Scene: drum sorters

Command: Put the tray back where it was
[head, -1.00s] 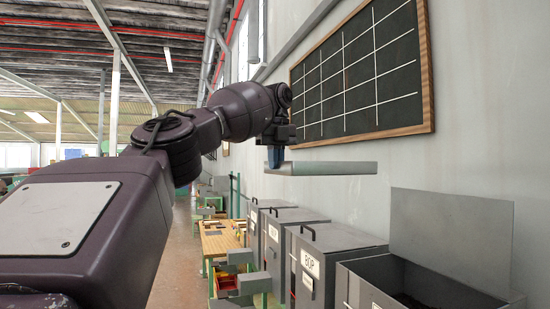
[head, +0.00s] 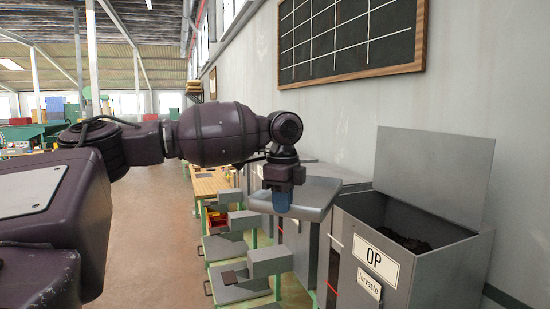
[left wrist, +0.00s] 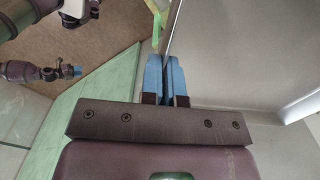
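The grey metal tray (head: 318,190) is held up in front of me in the head view, its upper face showing. My left gripper (head: 282,202) has its blue fingers at the tray's near left edge. In the left wrist view the two blue fingers (left wrist: 164,75) are close together on the edge of the tray (left wrist: 240,50), which fills the right side. My right gripper (left wrist: 77,71) shows small at the left of that view, away from the tray; its fingers are too small to read.
An open grey bin labelled OP (head: 378,258), with dark contents, stands at the right, close to the tray. Green-framed stands with grey trays (head: 238,283) are below and left. A wooden-topped table (head: 208,182) is behind. The aisle floor (head: 160,220) is clear.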

